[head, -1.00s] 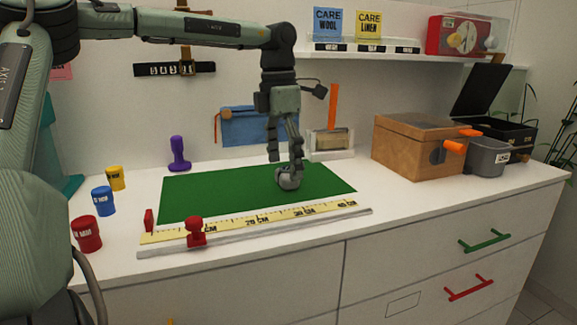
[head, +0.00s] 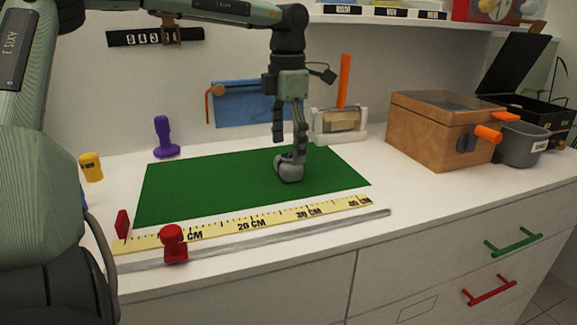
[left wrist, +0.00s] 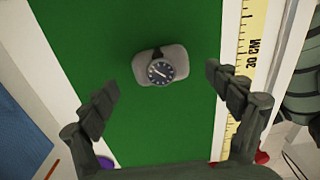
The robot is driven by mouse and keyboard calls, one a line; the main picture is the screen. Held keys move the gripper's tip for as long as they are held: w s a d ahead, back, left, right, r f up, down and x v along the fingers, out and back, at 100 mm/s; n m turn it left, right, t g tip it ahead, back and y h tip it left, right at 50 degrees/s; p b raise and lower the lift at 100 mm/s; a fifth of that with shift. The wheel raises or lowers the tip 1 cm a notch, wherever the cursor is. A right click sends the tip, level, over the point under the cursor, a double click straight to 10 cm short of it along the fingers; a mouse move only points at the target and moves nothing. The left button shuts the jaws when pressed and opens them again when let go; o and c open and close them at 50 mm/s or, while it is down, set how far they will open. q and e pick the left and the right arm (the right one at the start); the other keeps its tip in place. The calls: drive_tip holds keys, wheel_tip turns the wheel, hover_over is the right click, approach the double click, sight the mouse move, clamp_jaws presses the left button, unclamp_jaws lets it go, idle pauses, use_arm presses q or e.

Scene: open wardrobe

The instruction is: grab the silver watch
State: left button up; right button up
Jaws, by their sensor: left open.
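The silver watch (left wrist: 160,70) has a dark round face and is wrapped around a grey cushion (left wrist: 174,54) on the green mat (left wrist: 120,40). In the head view the watch and cushion (head: 289,170) sit on the right half of the mat. My left gripper (head: 289,140) points down just over them, and one finger covers part of them. In the left wrist view my left gripper (left wrist: 165,97) is open and empty, with the watch between and ahead of its fingertips. My right gripper is not in view.
A yellow ruler strip (head: 250,224) with red stops (head: 174,243) runs along the mat's front. A purple stand (head: 164,138) is at the back left. A wooden box (head: 435,130) stands at the right, with a grey bin (head: 520,145) beside it. A blue pouch (head: 245,103) hangs behind.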

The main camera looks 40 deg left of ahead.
sight(288, 155)
use_arm(q)
wheel_tip(288, 155, down, 3)
drive_tip(key=shift+d+r, duration=0.1)
drive_tip(key=shift+f, duration=0.4)
drive_tip(key=c, duration=1.3)
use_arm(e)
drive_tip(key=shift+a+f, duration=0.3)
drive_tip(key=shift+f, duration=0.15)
use_arm(q)
drive_tip(key=shift+r, duration=0.1)
